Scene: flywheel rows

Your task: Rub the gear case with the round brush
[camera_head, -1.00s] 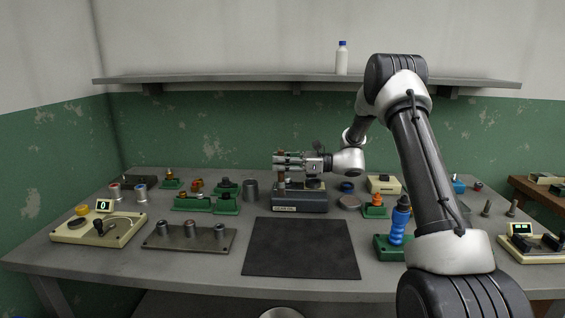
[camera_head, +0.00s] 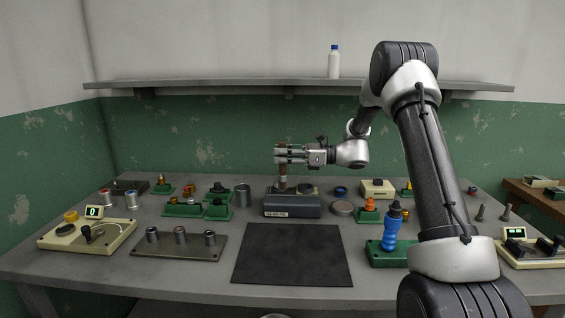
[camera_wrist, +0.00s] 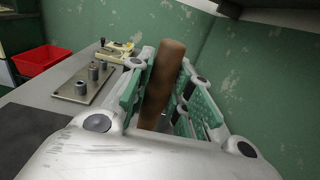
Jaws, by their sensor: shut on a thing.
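The gear case (camera_head: 292,205) is a dark grey box with a label on its front, standing on the table behind the black mat. My gripper (camera_head: 283,154) is above the left part of the case. It is shut on the brown handle of the round brush (camera_head: 282,172), which points down toward the case top. In the wrist view the brown handle (camera_wrist: 163,80) stands slightly tilted between the green finger pads. The brush's lower end is small in the head view, and I cannot tell whether it touches the case.
The black mat (camera_head: 292,254) lies clear in front. Green stands with small parts (camera_head: 183,209) and a metal can (camera_head: 242,195) are to the left. A round grey disc (camera_head: 342,208) and a blue bottle (camera_head: 391,229) on a green base are to the right. A shelf (camera_head: 220,84) runs behind.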

